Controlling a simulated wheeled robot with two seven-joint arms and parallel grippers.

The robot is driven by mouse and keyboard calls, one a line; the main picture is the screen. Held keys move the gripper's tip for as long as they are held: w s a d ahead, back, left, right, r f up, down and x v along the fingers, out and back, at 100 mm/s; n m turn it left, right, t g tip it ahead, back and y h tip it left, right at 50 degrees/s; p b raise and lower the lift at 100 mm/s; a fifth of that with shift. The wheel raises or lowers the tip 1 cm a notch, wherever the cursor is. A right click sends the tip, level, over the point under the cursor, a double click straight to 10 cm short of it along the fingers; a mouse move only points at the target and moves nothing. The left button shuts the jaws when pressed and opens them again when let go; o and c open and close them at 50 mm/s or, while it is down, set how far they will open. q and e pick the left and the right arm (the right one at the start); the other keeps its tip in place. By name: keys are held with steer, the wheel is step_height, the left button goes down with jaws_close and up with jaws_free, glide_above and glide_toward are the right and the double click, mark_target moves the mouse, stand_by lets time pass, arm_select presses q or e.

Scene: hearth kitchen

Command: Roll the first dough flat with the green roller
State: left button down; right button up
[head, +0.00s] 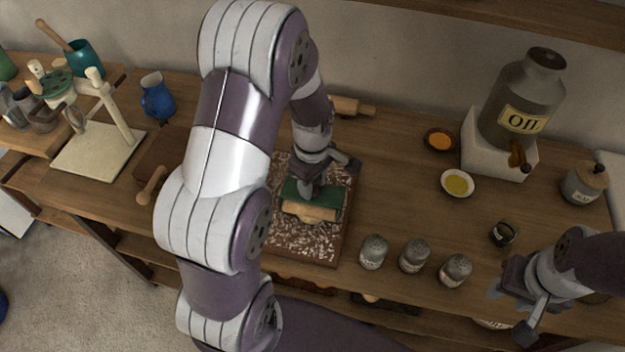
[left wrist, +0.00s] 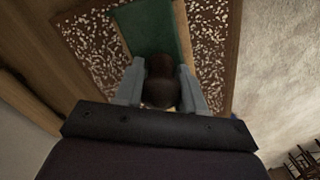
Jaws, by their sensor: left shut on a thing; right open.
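My left gripper (head: 311,187) is shut on the dark brown knob (left wrist: 160,82) of the green roller (head: 328,196), between both fingers in the left wrist view. The roller's green top also shows in the left wrist view (left wrist: 152,28). It is over the speckled board (head: 300,243). A tan, rounded piece (head: 308,212) shows at the green part's near edge; I cannot tell whether it is dough or part of the roller. My left arm hides the board's left side. My right gripper (head: 514,306) is open and empty at the lower right.
Three shakers (head: 414,256) stand right of the board. Beyond are an orange-filled bowl (head: 439,140), a yellow-filled bowl (head: 457,184) and an oil can (head: 527,100) on a white block. A wooden rolling pin (head: 352,106) lies behind. A blue jug (head: 157,97) stands at left.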

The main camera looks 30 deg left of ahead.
arm_select(q)
steer(key=shift+s+f, duration=0.1)
steer(key=shift+f, duration=0.3)
stand_by(0.6)
